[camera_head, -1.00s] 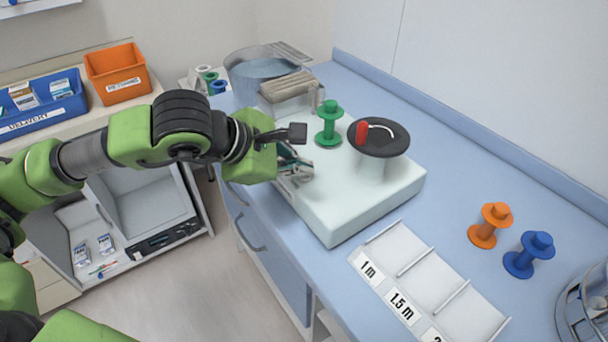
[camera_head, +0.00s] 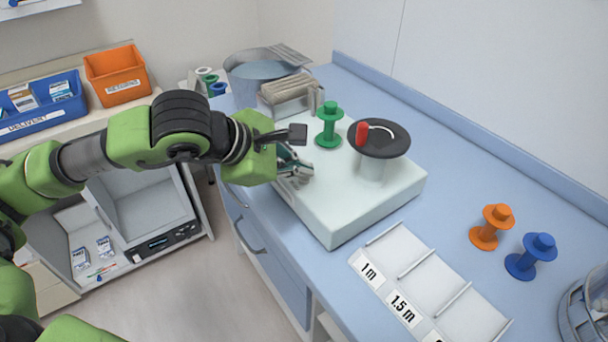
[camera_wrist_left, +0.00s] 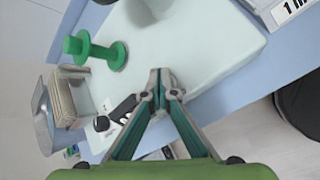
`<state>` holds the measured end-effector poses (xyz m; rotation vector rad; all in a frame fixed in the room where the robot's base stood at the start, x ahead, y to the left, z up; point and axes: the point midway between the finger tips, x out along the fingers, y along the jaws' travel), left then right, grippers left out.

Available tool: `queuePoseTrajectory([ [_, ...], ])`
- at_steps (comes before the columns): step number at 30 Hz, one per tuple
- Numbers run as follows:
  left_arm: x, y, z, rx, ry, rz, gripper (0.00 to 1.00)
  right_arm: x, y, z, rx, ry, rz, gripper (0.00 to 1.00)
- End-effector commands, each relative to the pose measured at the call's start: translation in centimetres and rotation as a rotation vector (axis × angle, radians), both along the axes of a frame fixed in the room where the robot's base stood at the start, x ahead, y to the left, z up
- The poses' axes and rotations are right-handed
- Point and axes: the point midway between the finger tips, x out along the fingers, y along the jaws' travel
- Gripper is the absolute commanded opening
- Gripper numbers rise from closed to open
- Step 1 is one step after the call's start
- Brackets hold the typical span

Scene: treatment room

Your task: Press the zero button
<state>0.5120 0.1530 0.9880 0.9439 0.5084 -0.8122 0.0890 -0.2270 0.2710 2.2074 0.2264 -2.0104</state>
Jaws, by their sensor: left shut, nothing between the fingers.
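The white winding device (camera_head: 345,205) stands on the blue counter. It carries a green spool (camera_head: 328,128) and a black disc (camera_head: 379,138) with a red-handled crank (camera_head: 362,132). My left gripper (camera_head: 303,174) is over the near left edge of the device. In the left wrist view its fingertips (camera_wrist_left: 159,84) are together and empty, over the white top (camera_wrist_left: 190,60); I cannot tell if they touch it. Beside the fingers are a black part with a white mark (camera_wrist_left: 122,108) and a round black knob (camera_wrist_left: 101,123). I cannot make out the zero button. My right gripper is out of view.
A clear tub (camera_head: 258,75) and a metal rack (camera_head: 290,95) stand behind the device. Blue (camera_head: 45,105) and orange (camera_head: 120,92) bins stand left.

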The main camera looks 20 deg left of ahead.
Motion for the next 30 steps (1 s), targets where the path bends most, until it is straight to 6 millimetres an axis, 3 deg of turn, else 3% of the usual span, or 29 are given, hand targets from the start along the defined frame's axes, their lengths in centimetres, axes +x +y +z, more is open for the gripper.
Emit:
queuePoseTrajectory([
  [6, 0.0, -0.1, 1.3, -0.002, -0.001, -0.001, 0.0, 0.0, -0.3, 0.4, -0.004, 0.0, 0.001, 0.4],
  [20, 0.0, 0.0, 1.8, -0.001, -0.001, 0.0, 0.0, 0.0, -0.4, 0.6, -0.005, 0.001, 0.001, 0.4],
  [30, 0.1, -0.1, 5.1, -0.002, -0.003, -0.001, 0.0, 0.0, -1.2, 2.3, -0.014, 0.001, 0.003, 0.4],
])
